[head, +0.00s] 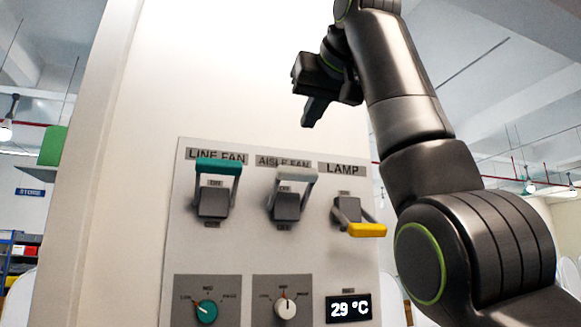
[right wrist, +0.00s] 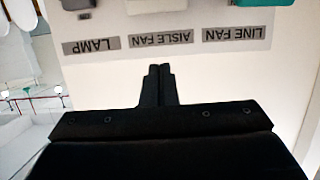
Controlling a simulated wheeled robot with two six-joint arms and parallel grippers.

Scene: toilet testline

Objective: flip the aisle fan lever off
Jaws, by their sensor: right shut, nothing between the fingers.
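The aisle fan lever (head: 297,174) has a light grey handle and stands raised, under the AISLE FAN label (head: 283,161) on the wall panel in the head view. Its grey handle also shows upside down at the top edge of the right wrist view (right wrist: 152,6). My right gripper (head: 309,122) is shut and empty, above the panel's label row and apart from the lever. Its closed black fingers show in the right wrist view (right wrist: 160,72), pointing towards the AISLE FAN label. My left gripper is not in view.
The teal line fan lever (head: 219,167) is raised to the left; the yellow lamp lever (head: 366,230) is down to the right. The wall above the panel is bare.

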